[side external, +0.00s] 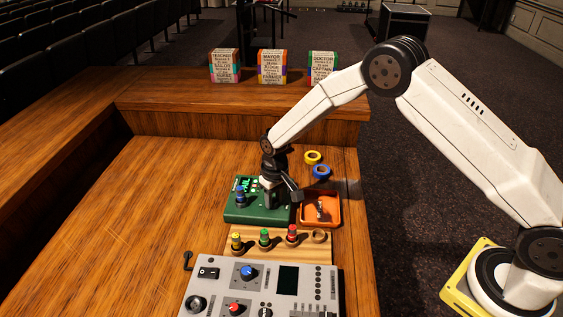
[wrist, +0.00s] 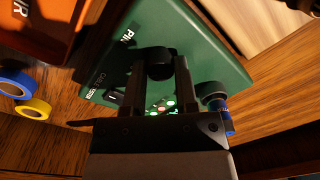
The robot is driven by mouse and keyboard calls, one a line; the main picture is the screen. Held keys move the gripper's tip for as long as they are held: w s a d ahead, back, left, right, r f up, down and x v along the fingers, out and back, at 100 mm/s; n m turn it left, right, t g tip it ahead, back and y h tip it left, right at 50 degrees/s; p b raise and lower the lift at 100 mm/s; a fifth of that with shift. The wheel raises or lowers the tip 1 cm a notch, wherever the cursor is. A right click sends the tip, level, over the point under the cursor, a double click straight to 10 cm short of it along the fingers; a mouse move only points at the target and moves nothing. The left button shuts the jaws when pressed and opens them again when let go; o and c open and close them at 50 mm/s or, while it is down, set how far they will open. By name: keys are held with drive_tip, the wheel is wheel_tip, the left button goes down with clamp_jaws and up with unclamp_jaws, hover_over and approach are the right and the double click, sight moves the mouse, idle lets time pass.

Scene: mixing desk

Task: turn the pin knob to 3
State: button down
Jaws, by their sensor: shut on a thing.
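The green box (side external: 232,213) sits on the wooden desk, and its green top (wrist: 205,50) fills the middle of the wrist view. A black knob (wrist: 158,70) stands on it beside a white label whose visible letters read "PIN". My gripper (wrist: 160,68) has one finger on each side of this knob and is shut on it. In the side view my gripper (side external: 272,196) points down over the right part of the box and hides the knob. The number the knob points to cannot be read. Small lit dots show on the box between my fingers.
A blue-topped knob (side external: 241,193) stands on the box's left. An orange tray (side external: 334,221) is close on the right. Yellow (side external: 313,157) and blue (side external: 321,171) tape rolls lie behind the tray. A wooden rack (side external: 278,245) with coloured plugs and a grey mixer (side external: 215,302) are in front.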

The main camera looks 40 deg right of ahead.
sight(275, 199)
drive_tip(key=shift+c, duration=1.9)
unclamp_jaws()
drive_tip(key=shift+r, duration=0.1)
drive_tip(key=shift+d+r, duration=0.2)
drive_tip(key=shift+r, duration=3.55)
drive_tip(key=shift+r, duration=0.1)
drive_tip(key=s+d+r+t, duration=0.1)
drive_tip(key=s+d+r, duration=0.1)
drive_tip(key=s, duration=0.5)
drive_tip(key=s+d+r, duration=0.2)
drive_tip(key=s+d, duration=0.1)
drive_tip(key=s, duration=0.5)
drive_tip(key=s+d+r+t, duration=0.1)
drive_tip(key=s+d+r, duration=0.2)
drive_tip(key=s, duration=0.5)
drive_tip(key=shift+s+m+t+h, duration=0.25)
drive_tip(key=shift+m+t+h, duration=0.05)
